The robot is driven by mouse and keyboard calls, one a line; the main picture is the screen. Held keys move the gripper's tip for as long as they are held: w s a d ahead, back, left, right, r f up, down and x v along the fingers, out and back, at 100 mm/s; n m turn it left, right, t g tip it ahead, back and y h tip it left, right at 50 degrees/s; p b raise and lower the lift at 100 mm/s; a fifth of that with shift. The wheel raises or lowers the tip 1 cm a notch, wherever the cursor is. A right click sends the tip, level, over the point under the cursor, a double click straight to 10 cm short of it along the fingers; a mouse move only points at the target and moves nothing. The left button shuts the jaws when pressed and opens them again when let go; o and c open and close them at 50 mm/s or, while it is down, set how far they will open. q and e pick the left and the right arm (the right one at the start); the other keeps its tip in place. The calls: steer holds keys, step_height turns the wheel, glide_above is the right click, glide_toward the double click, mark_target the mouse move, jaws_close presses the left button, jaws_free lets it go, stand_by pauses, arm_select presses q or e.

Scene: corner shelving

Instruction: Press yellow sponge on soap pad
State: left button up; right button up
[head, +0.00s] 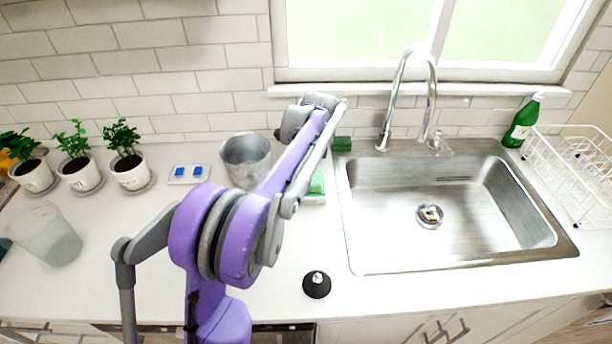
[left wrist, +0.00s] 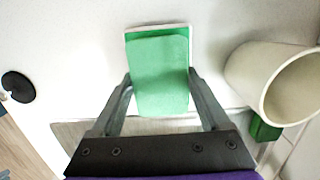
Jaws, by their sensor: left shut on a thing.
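No yellow sponge shows clearly; the block between my fingers looks green. My left gripper (left wrist: 160,74) is shut on this green sponge (left wrist: 160,95) in the left wrist view. The sponge is over a white-rimmed soap pad (left wrist: 157,28), covering most of it; I cannot tell whether they touch. In the head view, the green at the pad's place (head: 317,184) shows just right of my arm, left of the sink. My arm hides the left gripper there. My right gripper is not in view.
A grey cup (head: 245,158) stands behind my arm. A dark green block (head: 341,144) lies by the sink (head: 375,262). A black round object (head: 316,285) sits near the counter front. Plants (head: 131,172) and a tray with blue pieces (head: 188,174) stand left.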

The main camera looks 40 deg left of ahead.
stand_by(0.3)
arm_select(q)
steer(key=shift+r+p, duration=1.6)
steer(key=shift+r, duration=1.95)
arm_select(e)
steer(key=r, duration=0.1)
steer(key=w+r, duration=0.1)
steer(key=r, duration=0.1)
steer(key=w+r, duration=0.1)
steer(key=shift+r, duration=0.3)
arm_select(q)
steer(key=shift+f, duration=0.15)
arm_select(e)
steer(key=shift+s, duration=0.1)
